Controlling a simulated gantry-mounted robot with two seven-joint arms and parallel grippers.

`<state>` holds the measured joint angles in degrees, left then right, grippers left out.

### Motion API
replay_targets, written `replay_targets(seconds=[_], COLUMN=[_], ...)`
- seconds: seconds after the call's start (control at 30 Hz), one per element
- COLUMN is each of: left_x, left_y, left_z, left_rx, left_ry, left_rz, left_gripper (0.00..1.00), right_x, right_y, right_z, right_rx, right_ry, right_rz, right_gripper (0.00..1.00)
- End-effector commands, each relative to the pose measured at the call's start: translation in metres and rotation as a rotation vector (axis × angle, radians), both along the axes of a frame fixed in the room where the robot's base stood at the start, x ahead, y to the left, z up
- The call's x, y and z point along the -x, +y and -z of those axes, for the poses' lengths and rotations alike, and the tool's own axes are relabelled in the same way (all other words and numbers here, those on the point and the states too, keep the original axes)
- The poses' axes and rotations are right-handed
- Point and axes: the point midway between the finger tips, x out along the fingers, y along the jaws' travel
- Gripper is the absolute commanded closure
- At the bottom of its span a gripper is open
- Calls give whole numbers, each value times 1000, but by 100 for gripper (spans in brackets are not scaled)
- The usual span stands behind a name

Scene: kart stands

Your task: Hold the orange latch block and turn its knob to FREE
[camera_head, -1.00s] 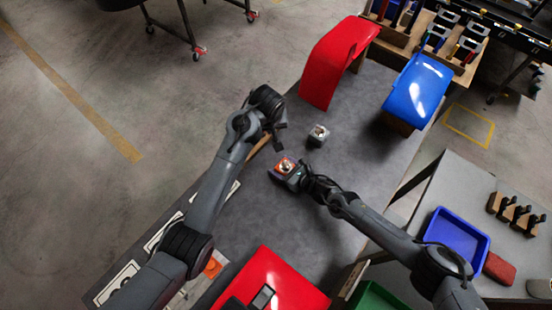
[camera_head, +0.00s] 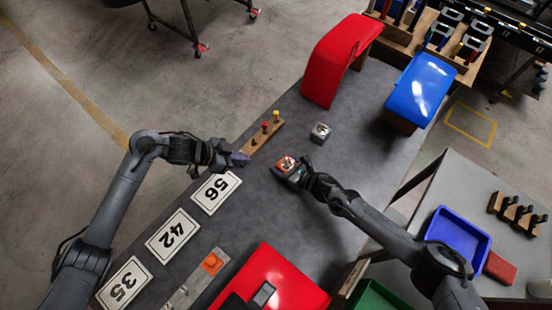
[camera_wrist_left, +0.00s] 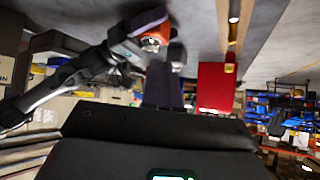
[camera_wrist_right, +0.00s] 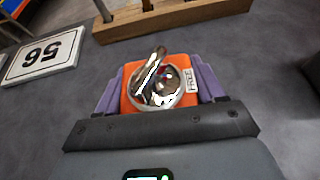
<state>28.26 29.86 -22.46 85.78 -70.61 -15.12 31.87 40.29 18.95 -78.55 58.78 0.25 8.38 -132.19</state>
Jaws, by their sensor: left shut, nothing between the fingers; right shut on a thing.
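The orange latch block (camera_head: 286,163) is in my right gripper (camera_head: 277,173), low over the grey table or on it; I cannot tell which. In the right wrist view the block (camera_wrist_right: 128,103) sits between the purple fingers of my right gripper (camera_wrist_right: 160,92). Its chrome knob (camera_wrist_right: 160,85) has a lever pointing toward the top of that view. The white FREE label (camera_wrist_right: 190,79) is at the block's right edge. My left gripper (camera_head: 240,158) is shut and empty, apart from the block, near the wooden peg rail. Its shut fingers (camera_wrist_left: 163,85) show in the left wrist view.
A grey block with a knob (camera_head: 320,132) stands behind the orange one. The wooden peg rail (camera_head: 262,138) and number cards (camera_head: 172,235) line the left edge. Red (camera_head: 335,62) and blue (camera_head: 418,88) covers stand at the back.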

Motion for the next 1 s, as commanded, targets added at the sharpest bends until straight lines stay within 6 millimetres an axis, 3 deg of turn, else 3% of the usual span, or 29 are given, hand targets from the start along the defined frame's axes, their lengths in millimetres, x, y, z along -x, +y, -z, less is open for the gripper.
replay_targets(seconds=[0.17,0.63,1.0], left_x=[-1,-25,-38], left_y=[-12,-70,-101], left_z=[12,67,65], left_rx=[4,3,2], left_ry=[6,6,4], left_rz=[12,9,8], left_gripper=[100,100,100], right_x=[0,0,0], right_y=[0,0,0], right_z=[0,0,0], right_rx=[0,0,0], right_ry=[0,0,0], right_rz=[-1,0,0], right_gripper=[69,69,69])
